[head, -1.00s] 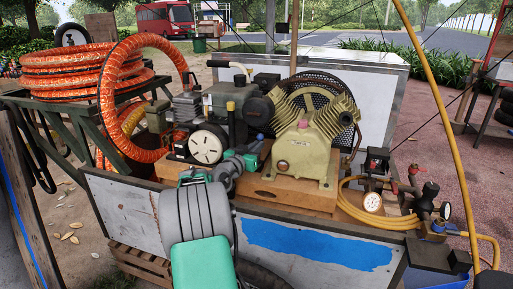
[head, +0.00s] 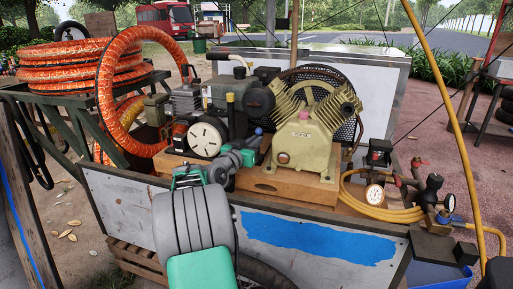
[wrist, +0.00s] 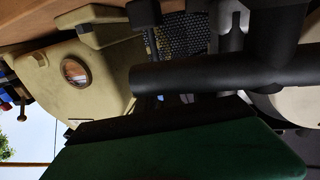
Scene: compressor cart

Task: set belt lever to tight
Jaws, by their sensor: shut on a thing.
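The cream compressor (head: 308,137), marked with a round sight glass, stands on a wooden base (head: 285,187) on the cart. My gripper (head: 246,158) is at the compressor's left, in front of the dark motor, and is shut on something. The wrist view shows a thick black bar (wrist: 195,74) close in front of the gripper, likely the belt lever, joined to a wider dark part at right. A green and black gripper part (wrist: 190,145) fills the bottom there. The compressor body (wrist: 85,80) shows behind. The contact point and the lever's setting are hidden.
Orange hose (head: 75,62) is coiled on a rack at left. A pressure gauge (head: 375,195), valves and a yellow hose (head: 385,212) are at right. The cart's front panel (head: 310,240) has a blue patch.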

